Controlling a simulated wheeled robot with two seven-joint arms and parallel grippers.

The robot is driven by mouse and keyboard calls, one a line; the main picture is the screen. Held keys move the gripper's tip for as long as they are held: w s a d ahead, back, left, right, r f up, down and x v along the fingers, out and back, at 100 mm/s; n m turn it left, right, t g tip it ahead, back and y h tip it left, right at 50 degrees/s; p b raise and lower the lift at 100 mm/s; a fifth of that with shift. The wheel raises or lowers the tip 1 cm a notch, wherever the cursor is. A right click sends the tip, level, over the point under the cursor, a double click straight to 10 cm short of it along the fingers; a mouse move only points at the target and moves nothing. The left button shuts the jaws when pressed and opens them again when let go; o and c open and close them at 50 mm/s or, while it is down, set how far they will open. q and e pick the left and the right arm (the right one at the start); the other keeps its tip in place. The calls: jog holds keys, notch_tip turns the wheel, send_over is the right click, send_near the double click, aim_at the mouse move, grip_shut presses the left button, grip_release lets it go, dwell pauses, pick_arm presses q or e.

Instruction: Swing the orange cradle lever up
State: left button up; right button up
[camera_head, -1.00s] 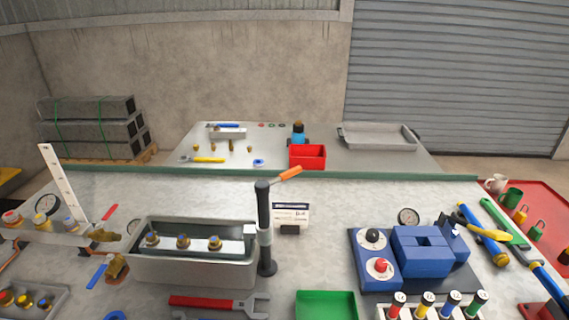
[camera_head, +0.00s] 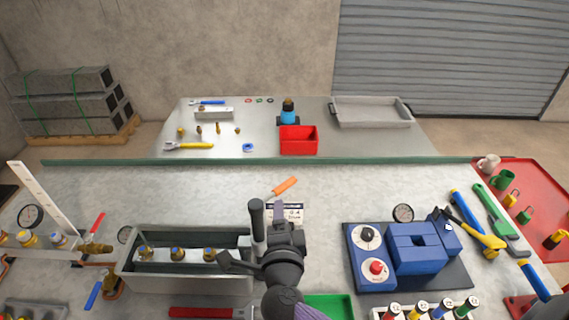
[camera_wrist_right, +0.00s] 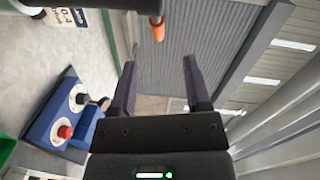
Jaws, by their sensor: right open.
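The orange cradle lever (camera_head: 285,186) sticks out to the right and slightly up from near the top of a black post (camera_head: 256,220); my right gripper hides part of the link between them. The post stands at the right end of a grey tank (camera_head: 190,283). My right gripper (camera_head: 279,212) is beside the post, below the orange grip in the head view, apart from it. In the right wrist view, the orange lever tip (camera_wrist_right: 158,30) lies beyond the two spread, empty fingers (camera_wrist_right: 158,68), near the top edge. My left gripper is not in view.
A white tag card (camera_head: 291,208) stands just behind my right gripper. A blue control box (camera_head: 366,262) sits to the right. A green tray (camera_head: 332,306) is at the front.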

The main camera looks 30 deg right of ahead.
aim_at(284, 184)
pick_arm(q)
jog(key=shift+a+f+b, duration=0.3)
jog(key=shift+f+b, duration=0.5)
jog(key=shift+b, duration=0.2)
pick_arm(e)
jog(key=shift+m+g, duration=0.3)
jog(key=shift+m, duration=0.1)
jog(key=x, duration=1)
jog(key=shift+d+r, duration=0.15)
jog(key=shift+d, duration=0.1)
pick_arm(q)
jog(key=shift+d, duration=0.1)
pick_arm(e)
jog(key=shift+s, duration=0.1)
grip_shut()
